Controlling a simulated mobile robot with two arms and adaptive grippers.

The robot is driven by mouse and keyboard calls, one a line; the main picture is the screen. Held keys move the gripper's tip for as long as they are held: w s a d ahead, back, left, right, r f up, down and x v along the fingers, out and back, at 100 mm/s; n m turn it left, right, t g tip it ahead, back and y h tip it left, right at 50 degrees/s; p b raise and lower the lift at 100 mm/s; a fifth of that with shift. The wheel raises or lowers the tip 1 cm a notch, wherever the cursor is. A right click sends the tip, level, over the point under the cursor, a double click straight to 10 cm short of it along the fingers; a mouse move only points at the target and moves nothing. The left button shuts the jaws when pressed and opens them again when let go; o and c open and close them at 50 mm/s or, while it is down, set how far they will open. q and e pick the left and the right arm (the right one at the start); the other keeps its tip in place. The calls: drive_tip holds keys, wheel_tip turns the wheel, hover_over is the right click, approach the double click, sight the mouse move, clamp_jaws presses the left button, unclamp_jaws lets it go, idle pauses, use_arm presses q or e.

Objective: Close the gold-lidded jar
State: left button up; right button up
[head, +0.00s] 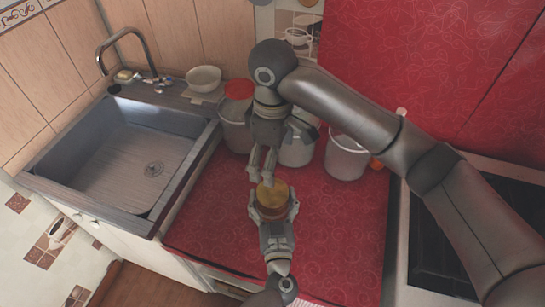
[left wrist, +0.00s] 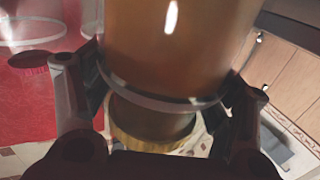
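The jar (head: 271,211) is amber-brown, with a gold lid (head: 273,191) at its top; I cannot tell how tightly the lid sits. My left gripper (head: 274,216) comes up from the bottom of the head view, with its fingers on both sides of the jar. In the left wrist view the glass jar (left wrist: 175,45) fills the space between the fingers, and the gold lid (left wrist: 150,135) shows past its rim. My right gripper (head: 261,176) points down just above the lid, its fingers spread with a gap and nothing visible between them.
Several canisters stand behind on the red counter (head: 335,230), one with a red lid (head: 239,89); a clear container (head: 346,160) is at their right. A sink (head: 125,150) lies left, with a white bowl (head: 203,78) behind it. A dark stovetop (head: 475,220) lies right. The front counter is clear.

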use_arm(q)
drive_tip(key=o, duration=0.4)
drive_tip(key=s+d, duration=0.1)
drive_tip(key=s, duration=1.1)
drive_tip(key=shift+s, duration=0.1)
